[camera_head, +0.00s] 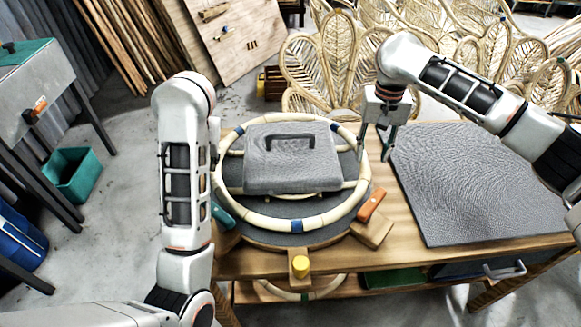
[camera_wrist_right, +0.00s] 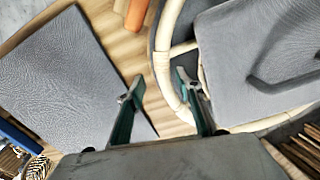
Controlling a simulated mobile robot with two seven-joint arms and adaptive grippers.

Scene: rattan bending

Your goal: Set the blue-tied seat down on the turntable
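My right gripper (camera_head: 376,143) is at the ring's right side, fingers pointing down. In the right wrist view its fingers (camera_wrist_right: 160,100) are spread, with the ring's rim (camera_wrist_right: 163,72) close to the right-hand finger. My left gripper is hidden; only its arm shows.
A grey mat (camera_head: 470,185) covers the bench's right part. Rattan chair backs (camera_head: 320,60) stand behind. A teal bin (camera_head: 72,175) is on the floor at left.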

